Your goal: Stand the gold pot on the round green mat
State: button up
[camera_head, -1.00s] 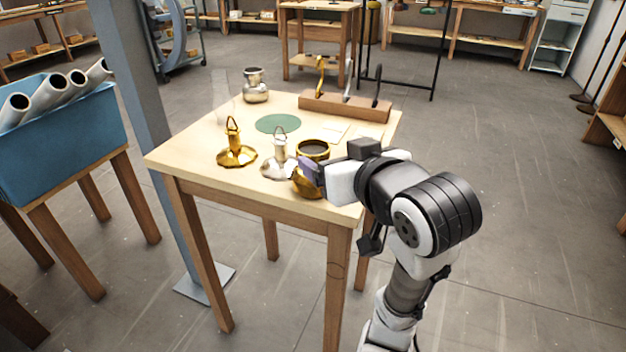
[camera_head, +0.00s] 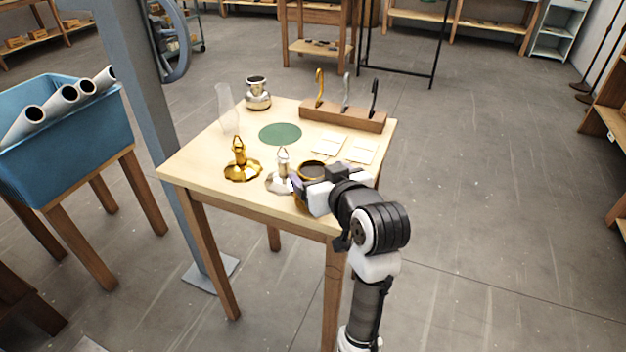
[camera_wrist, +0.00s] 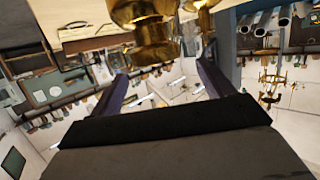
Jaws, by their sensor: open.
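The gold pot (camera_head: 311,166) stands near the table's front right corner, its dark open mouth upward and its body partly hidden by my gripper. In the wrist view the gold pot (camera_wrist: 152,38) is at the top centre, ahead of the fingers. My gripper (camera_head: 321,179) is open, with its fingers close by the pot; whether they touch it I cannot tell. The wrist view shows the two fingers (camera_wrist: 163,75) spread apart with nothing gripped. The round green mat (camera_head: 280,134) lies flat and bare on the table, behind and left of the pot.
A silver holder (camera_head: 282,178) stands close left of the pot, and a gold holder (camera_head: 241,168) further left. A clear glass chimney (camera_head: 228,108), a silver pot (camera_head: 257,93) and a hook rack (camera_head: 342,117) stand at the back. Pale cards (camera_head: 329,145) lie right of the mat.

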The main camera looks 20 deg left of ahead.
aim_at(308, 166)
jog(key=shift+d+f+p+x, duration=0.15)
jog(key=shift+p+x, duration=0.1)
jog(key=shift+x, duration=0.9)
jog(key=shift+f+p+x, duration=0.1)
jog(key=shift+p+x, duration=0.1)
jog(key=shift+x, duration=0.95)
jog(key=shift+d+f+p+x, duration=0.15)
jog(key=shift+p+x, duration=0.1)
jog(key=shift+x, duration=0.9)
jog(key=c, duration=1.7)
jog(key=shift+r, duration=0.1)
